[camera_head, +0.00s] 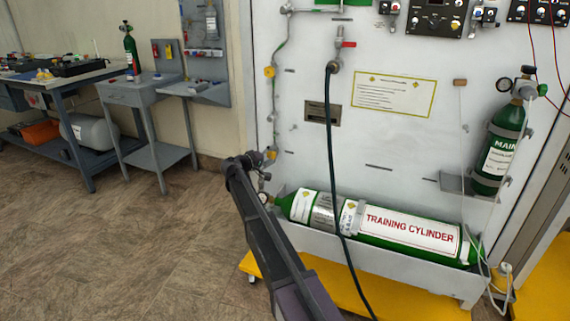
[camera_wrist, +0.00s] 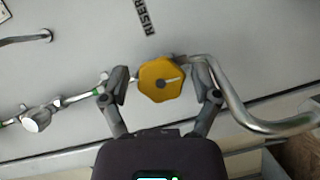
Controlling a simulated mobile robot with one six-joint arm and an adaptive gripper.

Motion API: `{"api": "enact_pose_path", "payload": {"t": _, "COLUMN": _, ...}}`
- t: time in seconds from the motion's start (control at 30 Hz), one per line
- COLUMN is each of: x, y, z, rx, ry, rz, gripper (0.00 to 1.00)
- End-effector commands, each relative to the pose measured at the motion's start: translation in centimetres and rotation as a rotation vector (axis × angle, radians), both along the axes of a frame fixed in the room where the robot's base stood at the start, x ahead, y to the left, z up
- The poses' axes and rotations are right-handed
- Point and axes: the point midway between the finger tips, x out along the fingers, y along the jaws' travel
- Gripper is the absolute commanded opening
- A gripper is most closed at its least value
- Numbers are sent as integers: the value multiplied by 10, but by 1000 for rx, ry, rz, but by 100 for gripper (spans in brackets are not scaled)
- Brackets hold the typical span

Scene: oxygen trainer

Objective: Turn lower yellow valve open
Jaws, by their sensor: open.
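The lower yellow valve (camera_head: 271,155) is on the pipe run at the left of the white panel, just above the gas cylinder. In the wrist view it is a yellow many-sided knob (camera_wrist: 161,80) with a pale mark on its face. My gripper (camera_wrist: 160,77) is open, with one finger on each side of the knob and gaps showing on both sides. Whether the fingertips reach to the knob's depth cannot be told. In the head view my arm's end partly hides the area around the valve. The upper yellow valve (camera_head: 269,71) is higher on the same pipe run.
A bent metal pipe (camera_wrist: 235,100) runs right of the knob, close to the right finger. A fitting (camera_wrist: 37,119) is at left. The training cylinder (camera_head: 405,226) lies in a tray below. A dark hose (camera_head: 330,150) hangs to the right. Floor at left is clear.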

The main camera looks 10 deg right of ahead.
Motion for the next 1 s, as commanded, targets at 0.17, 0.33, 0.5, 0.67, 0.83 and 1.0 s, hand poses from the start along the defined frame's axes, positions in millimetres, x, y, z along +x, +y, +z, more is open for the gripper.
{"api": "enact_pose_path", "payload": {"t": 0.17, "x": 0, "y": 1, "z": 2, "rx": 75, "ry": -53, "rz": 3, "gripper": 89}}
{"api": "enact_pose_path", "payload": {"t": 0.33, "x": 0, "y": 0, "z": 3, "rx": 179, "ry": -129, "rz": 2, "gripper": 89}}
{"api": "enact_pose_path", "payload": {"t": 0.5, "x": -1, "y": 0, "z": 3, "rx": 297, "ry": -216, "rz": 1, "gripper": 89}}
{"api": "enact_pose_path", "payload": {"t": 0.67, "x": -1, "y": 0, "z": 2, "rx": 411, "ry": -300, "rz": 1, "gripper": 89}}
{"api": "enact_pose_path", "payload": {"t": 0.83, "x": -1, "y": 0, "z": 2, "rx": 533, "ry": -388, "rz": 1, "gripper": 89}}
{"api": "enact_pose_path", "payload": {"t": 1.0, "x": -1, "y": 0, "z": 2, "rx": 656, "ry": -478, "rz": 1, "gripper": 89}}
